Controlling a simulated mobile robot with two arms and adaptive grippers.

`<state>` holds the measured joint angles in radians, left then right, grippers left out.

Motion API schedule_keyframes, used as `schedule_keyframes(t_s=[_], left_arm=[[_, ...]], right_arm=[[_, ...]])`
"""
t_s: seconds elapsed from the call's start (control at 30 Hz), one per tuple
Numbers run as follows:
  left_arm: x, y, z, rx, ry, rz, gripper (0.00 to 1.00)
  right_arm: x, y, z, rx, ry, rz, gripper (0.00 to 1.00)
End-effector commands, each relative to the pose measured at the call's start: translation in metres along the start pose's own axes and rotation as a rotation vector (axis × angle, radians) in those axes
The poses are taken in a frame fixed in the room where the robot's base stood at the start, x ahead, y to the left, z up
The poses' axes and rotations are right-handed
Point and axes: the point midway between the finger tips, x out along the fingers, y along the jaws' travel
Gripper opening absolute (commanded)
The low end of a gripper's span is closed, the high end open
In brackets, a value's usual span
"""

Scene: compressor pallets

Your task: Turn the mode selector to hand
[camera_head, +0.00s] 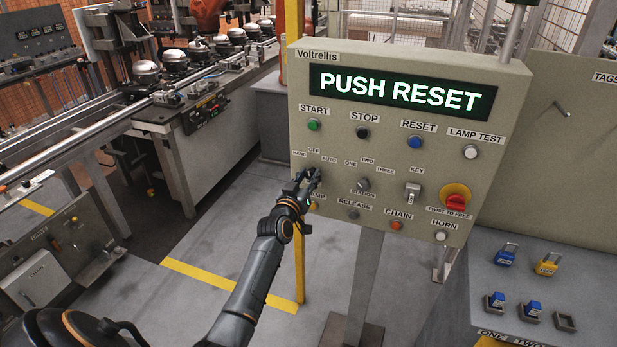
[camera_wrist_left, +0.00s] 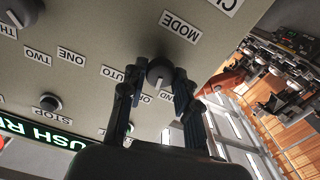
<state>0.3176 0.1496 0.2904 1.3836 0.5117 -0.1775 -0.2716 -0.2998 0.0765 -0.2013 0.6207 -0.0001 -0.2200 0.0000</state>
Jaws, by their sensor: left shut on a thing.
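The mode selector is a dark round knob (camera_wrist_left: 158,74) on the grey control panel (camera_head: 420,75), below the MODE label (camera_wrist_left: 180,25) in the wrist picture. My left gripper (camera_head: 309,178) is at the panel's left side and hides the knob in the head view. In the left wrist view its fingertips (camera_wrist_left: 154,66) straddle the knob, shut on it. A pale mark shows on the knob's lower side; which label it points to I cannot tell surely. The AUTO label (camera_wrist_left: 112,73) lies beside it; the HAND label is partly covered. My right gripper is not in view.
The panel's display (camera_head: 400,90) reads PUSH RESET. A green start button (camera_head: 313,125), a blue reset button (camera_head: 415,142) and a red emergency stop (camera_head: 456,196) are on the panel. A yellow post (camera_head: 299,262) stands close behind my left arm. A conveyor line is at left.

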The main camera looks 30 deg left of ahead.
Motion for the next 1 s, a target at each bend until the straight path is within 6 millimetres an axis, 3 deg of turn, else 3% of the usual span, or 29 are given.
schedule_keyframes(t_s=[0.6,1.0], left_arm=[[0.0000,-0.0017,0.0011,-0.478,-0.002,0.000,0.00],[-0.0001,-0.0018,0.0016,-0.594,-0.002,0.000,0.00]], right_arm=[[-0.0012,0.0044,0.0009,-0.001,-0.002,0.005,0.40],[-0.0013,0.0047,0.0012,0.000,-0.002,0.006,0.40]])
